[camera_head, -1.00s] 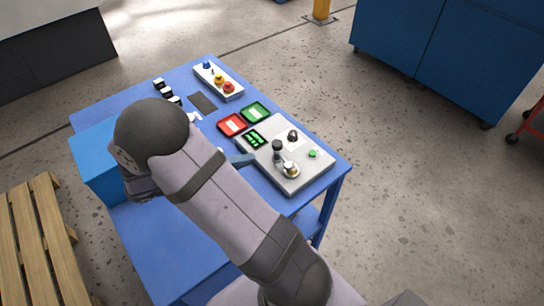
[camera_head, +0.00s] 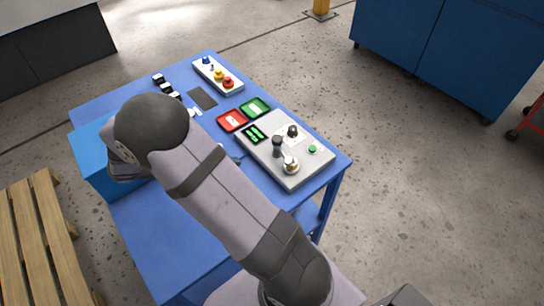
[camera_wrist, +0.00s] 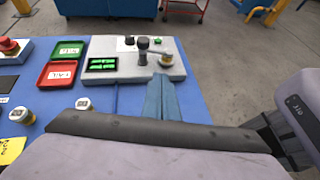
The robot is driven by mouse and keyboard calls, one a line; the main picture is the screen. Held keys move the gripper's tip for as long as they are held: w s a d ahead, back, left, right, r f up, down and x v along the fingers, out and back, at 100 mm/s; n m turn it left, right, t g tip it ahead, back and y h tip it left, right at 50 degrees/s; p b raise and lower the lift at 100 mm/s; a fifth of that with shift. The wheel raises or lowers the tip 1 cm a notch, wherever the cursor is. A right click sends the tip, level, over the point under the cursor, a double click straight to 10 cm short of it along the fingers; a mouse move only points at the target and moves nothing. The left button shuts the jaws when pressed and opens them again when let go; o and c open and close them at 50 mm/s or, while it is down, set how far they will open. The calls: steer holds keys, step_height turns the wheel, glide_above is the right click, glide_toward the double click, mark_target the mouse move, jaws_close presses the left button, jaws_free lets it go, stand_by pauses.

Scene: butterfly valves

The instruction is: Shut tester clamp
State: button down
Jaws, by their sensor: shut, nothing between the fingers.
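The tester (camera_head: 312,168) is a light grey box at the table's right corner; it also shows in the wrist view (camera_wrist: 125,75). Its clamp has an upright black handle (camera_head: 277,145), also in the wrist view (camera_wrist: 142,44). Beside the handle sits a round valve part with a pale, brassy top (camera_head: 291,164), also in the wrist view (camera_wrist: 165,60). Whether the clamp presses on the part cannot be told. My gripper (camera_wrist: 160,83) has blue fingers, shut and empty, pointing at the tester's near edge below the part. In the head view my arm mostly hides it.
The tester carries a lit green display (camera_head: 255,134), a green button (camera_head: 312,149) and a black knob (camera_head: 293,130). A red tray (camera_head: 232,121) and a green tray (camera_head: 256,107) lie beside it. Valve parts (camera_wrist: 83,104) stand on the blue table at left in the wrist view.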

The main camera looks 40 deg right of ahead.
mark_target(285, 158)
steer(key=p+x, duration=0.1)
steer(key=x, duration=0.3)
steer(key=p+x, duration=0.2)
steer(key=x, duration=0.3)
steer(key=r+p+x, duration=0.1)
steer(key=p+x, duration=0.1)
steer(key=x, duration=0.3)
steer(key=shift+d, duration=0.2)
steer(key=shift+s+d+f+b, duration=0.15)
steer(key=shift+s+d+b, duration=0.45)
steer(key=shift+d, duration=0.25)
steer(key=shift+s, duration=0.1)
steer(key=shift+a, duration=0.15)
